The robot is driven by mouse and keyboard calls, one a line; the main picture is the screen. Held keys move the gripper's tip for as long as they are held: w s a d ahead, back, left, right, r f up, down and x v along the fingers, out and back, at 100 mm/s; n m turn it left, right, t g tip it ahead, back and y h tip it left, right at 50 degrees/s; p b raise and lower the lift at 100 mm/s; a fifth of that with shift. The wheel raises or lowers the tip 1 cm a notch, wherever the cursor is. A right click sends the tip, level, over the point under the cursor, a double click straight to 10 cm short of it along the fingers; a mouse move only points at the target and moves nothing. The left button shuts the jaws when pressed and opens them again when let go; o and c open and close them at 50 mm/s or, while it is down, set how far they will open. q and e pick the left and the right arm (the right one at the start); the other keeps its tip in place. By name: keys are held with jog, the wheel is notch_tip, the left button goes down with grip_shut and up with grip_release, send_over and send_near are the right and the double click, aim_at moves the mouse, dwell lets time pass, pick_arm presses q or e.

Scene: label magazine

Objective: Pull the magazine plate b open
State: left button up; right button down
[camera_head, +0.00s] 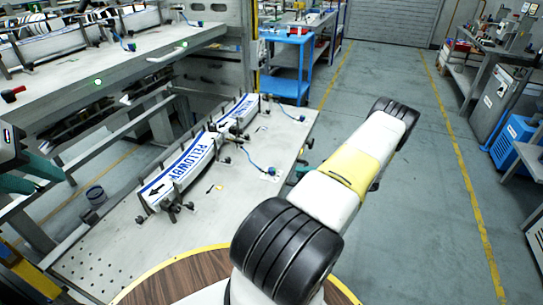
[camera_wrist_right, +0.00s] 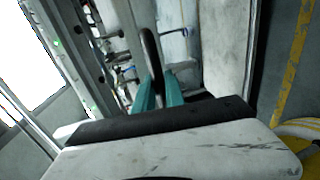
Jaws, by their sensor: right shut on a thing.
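A lower metal magazine plate (camera_head: 120,235) reaches out from the rack. It carries a curved label magazine (camera_head: 185,165) with blue lettering. An upper plate (camera_head: 110,85) stands above it at the left; no letter tells which is plate b. My right gripper (camera_head: 298,172) is at the lower plate's right end, mostly hidden behind my arm. In the right wrist view, its teal fingers (camera_wrist_right: 160,88) are shut on a black handle (camera_wrist_right: 151,50). My left gripper (camera_head: 40,178) is at the left edge, its teal fingers apart and empty.
A blue cart (camera_head: 287,70) stands behind the lower plate. Grey floor (camera_head: 410,220) is free on the right, with a cabinet (camera_head: 497,105) and a blue machine (camera_head: 515,145) beyond.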

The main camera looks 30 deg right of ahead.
jog(key=shift+v, duration=0.9)
jog(key=shift+f, duration=0.25)
jog(key=c, duration=1.4)
grip_release()
jog(key=shift+w, duration=0.1)
jog(key=v, duration=0.8)
jog(key=shift+a, duration=0.1)
